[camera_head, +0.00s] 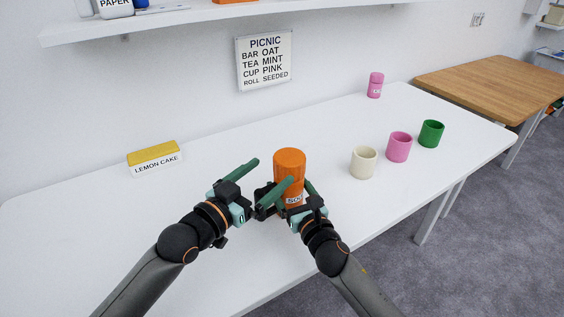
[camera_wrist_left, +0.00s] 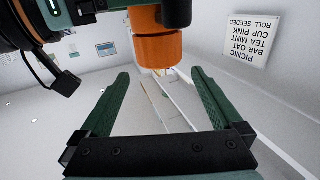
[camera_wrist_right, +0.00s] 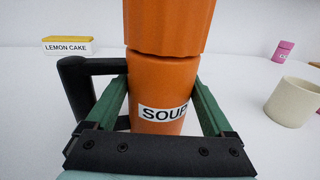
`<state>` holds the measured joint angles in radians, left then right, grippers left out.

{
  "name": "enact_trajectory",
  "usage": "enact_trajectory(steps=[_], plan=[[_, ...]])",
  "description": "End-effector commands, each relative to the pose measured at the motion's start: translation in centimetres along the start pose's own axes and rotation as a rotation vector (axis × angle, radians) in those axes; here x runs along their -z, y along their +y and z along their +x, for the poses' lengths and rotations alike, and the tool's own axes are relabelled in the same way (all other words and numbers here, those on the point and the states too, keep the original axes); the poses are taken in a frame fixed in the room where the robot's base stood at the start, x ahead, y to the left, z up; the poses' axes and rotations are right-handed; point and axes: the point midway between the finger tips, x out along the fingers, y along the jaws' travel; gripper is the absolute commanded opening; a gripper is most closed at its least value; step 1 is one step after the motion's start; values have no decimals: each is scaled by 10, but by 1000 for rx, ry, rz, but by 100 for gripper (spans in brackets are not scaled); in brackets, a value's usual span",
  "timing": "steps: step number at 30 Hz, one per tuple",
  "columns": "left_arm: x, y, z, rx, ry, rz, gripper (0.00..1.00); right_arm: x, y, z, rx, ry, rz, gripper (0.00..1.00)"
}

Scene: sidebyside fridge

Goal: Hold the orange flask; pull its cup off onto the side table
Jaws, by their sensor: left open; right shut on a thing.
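The orange flask (camera_head: 293,201) is upright at the front of the white table, with a black handle on its left and a "SOUP" label (camera_wrist_right: 163,113). Its wider orange cup (camera_head: 289,158) sits on top; it also shows in the left wrist view (camera_wrist_left: 157,50). My right gripper (camera_wrist_right: 160,92) is shut on the flask body below the cup, fingers on both sides. The wooden side table (camera_head: 490,85) stands at the far right.
A cream cup (camera_head: 363,162), a pink cup (camera_head: 398,147) and a green cup (camera_head: 431,134) stand right of the flask. A pink flask (camera_head: 375,86) is at the back. A lemon cake box (camera_head: 154,158) lies left. The side table's visible top is clear.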

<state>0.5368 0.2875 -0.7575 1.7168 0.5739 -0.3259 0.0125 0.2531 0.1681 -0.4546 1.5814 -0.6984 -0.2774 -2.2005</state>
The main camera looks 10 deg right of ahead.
Motion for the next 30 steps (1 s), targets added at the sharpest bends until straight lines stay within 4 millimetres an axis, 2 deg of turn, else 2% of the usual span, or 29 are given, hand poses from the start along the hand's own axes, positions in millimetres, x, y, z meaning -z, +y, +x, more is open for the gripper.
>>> enact_trajectory(steps=[1, 6, 12, 18, 26, 30], plan=[[1, 1, 11, -2, 1, -1, 100, 9, 1, -2, 1, 18, 2, 0], [0, 1, 39, -2, 0, -1, 100, 9, 1, -2, 1, 18, 1, 0], [0, 1, 61, -2, -1, -2, 100, 9, 1, -2, 1, 18, 2, 0], [-1, 1, 70, -3, -1, -1, 100, 9, 1, -2, 1, 18, 2, 0], [-1, 1, 71, -2, -1, -1, 100, 9, 1, -2, 1, 18, 2, 0], [-1, 1, 71, -2, -2, -1, 86, 9, 1, -2, 1, 18, 2, 0]])
